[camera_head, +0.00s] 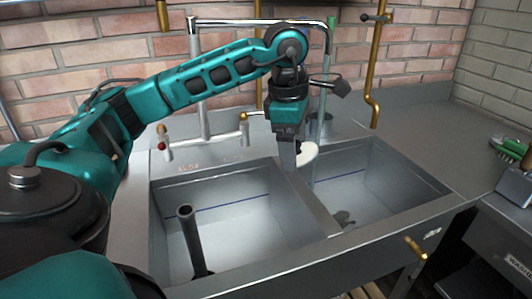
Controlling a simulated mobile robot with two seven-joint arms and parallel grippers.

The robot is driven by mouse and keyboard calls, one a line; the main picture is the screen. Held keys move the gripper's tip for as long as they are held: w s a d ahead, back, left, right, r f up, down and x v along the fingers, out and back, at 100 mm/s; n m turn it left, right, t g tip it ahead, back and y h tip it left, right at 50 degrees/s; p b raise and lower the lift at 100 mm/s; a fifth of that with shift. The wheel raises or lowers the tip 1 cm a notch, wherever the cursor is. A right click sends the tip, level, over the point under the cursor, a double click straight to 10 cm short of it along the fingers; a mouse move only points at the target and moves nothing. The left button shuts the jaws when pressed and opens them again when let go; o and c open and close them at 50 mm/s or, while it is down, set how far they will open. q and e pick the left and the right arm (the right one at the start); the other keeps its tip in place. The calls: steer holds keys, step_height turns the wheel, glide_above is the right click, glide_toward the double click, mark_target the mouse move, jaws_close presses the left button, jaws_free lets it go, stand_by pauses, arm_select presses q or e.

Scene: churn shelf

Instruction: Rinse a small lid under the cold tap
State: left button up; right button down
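My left gripper (290,163) points down over the divider between the two basins, its fingers shut on a small white round lid (308,153). The lid is tilted and sticks out to the right of the fingers; the gripped edge is hidden. The chrome tap (262,22) has a long spout that bends down at its right end, behind and to the right of my gripper. A pale, greenish vertical streak (317,135) runs below the spout, close to the lid; I cannot tell if it is water or whether it touches the lid. My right gripper is not in view.
The left basin (225,215) holds an upright dark pipe (184,230). The right basin (370,180) has a dark patch on its floor. A red-marked handle (163,145) and another tap handle (243,128) stand behind the left basin. A green brush (509,147) lies far right.

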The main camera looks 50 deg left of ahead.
arm_select(q)
steer(key=s+a+n+t+y+b, duration=0.1)
steer(key=s+a+n+t+b, duration=0.1)
steer(key=a+n+b, duration=0.5)
steer(key=w+f+n+p, duration=0.1)
steer(key=w+f+p, duration=0.1)
steer(key=w, duration=0.4)
steer(key=w+d+f+n+p, duration=0.1)
steer(key=w+p, duration=0.4)
steer(key=w, duration=0.2)
steer(key=shift+w+d+f+p, duration=0.25)
steer(key=shift+w+f+p, duration=0.05)
steer(key=shift+f, duration=0.05)
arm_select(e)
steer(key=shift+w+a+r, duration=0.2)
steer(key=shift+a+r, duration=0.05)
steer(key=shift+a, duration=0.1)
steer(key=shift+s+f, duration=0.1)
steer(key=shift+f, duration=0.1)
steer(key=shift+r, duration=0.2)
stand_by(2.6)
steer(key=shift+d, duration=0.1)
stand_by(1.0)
